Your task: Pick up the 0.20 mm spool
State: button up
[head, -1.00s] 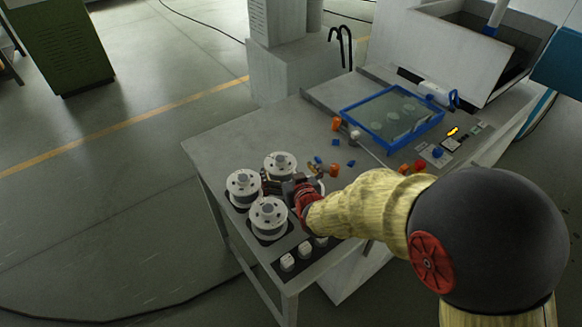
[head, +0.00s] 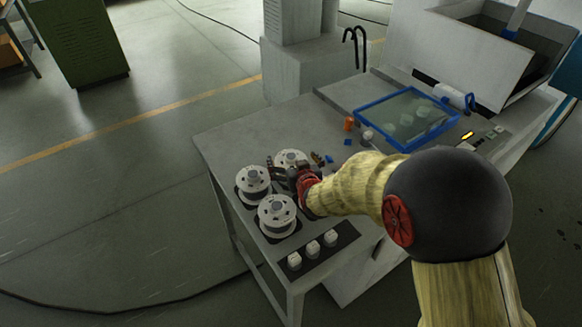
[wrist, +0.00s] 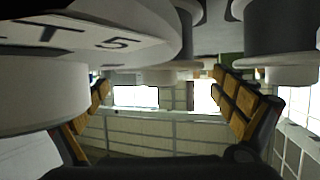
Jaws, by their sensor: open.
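Three white spools stand upright at the table's near left: a left one (head: 253,181), a front one (head: 277,213) and a back one (head: 291,159). I cannot read which is the 0.20 mm spool. My gripper (head: 284,176) is low among them, between the left and back spools and behind the front one. In the wrist view its orange-padded fingers (wrist: 160,88) are apart, with no spool held between them. A spool (wrist: 90,38) with the partial lettering "T 5" fills the upper left there, and another (wrist: 280,32) is at upper right.
A blue-framed panel (head: 407,113) lies farther back. Small orange (head: 348,124) and blue pieces lie behind the spools. The table's left rear is clear.

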jog(key=shift+s+f, duration=0.1)
grip_shut()
dwell(1.2)
